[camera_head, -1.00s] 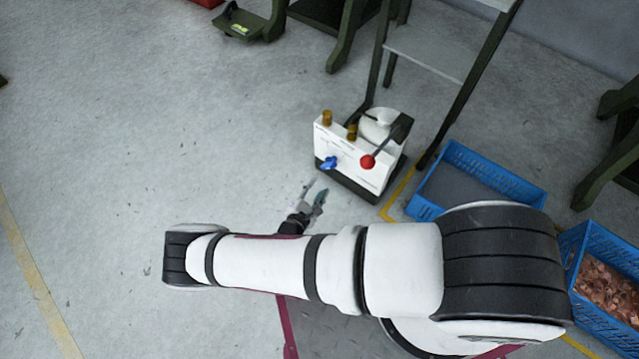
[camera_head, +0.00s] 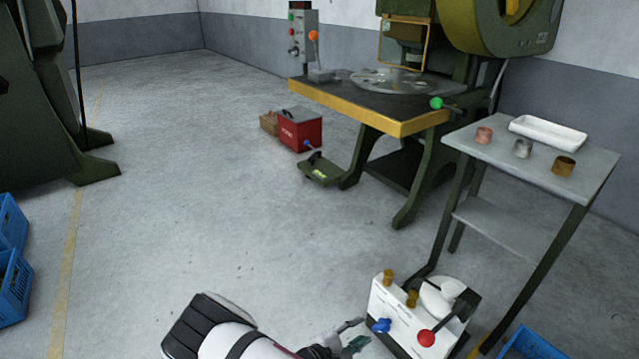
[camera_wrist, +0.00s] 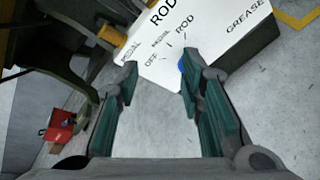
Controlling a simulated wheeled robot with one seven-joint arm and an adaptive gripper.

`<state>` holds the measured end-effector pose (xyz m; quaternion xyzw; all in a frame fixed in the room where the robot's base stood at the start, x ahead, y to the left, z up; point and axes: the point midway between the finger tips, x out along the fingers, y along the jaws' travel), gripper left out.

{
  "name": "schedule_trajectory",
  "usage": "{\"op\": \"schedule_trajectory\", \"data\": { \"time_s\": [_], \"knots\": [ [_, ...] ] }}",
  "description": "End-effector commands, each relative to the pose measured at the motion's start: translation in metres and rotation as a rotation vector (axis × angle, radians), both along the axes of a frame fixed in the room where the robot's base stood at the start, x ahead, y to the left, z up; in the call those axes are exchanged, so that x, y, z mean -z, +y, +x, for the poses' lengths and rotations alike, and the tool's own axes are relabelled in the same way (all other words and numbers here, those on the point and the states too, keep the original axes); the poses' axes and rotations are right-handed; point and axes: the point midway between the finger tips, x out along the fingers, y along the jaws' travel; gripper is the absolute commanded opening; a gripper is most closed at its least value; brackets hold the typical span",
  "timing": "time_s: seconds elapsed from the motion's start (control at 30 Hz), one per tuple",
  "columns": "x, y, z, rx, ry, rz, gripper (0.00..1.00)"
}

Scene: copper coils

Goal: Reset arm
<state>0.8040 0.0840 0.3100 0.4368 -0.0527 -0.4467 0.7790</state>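My gripper (camera_wrist: 158,100) is open and empty in the wrist view, its two green-padded fingers apart. It also shows at the bottom of the head view (camera_head: 352,334), beside the left side of a white control box. The control box (camera_head: 395,318) has a red-knobbed lever, a blue knob and brass fittings. In the wrist view the box (camera_wrist: 180,45) lies ahead of the fingers, with lettering such as "ROD" and "GREASE" and part of the blue knob behind the right finger.
A grey stand (camera_head: 530,165) at the right holds several coil rings and a white tray (camera_head: 548,133). A green press with a yellow-edged table (camera_head: 370,110) stands at the back. A red box (camera_head: 298,130) and a pedal (camera_head: 320,170) are on the floor. Open floor lies at the left.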

Motion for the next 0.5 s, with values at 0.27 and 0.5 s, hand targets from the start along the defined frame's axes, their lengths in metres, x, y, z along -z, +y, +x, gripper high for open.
{"op": "schedule_trajectory", "data": {
  "time_s": [0.27,0.5],
  "knots": [
    [-0.11,-0.005,0.013,0.292,-0.057,0.126,0.35],
    [-0.199,-0.023,0.005,0.523,-0.076,0.239,0.35]
  ]
}}
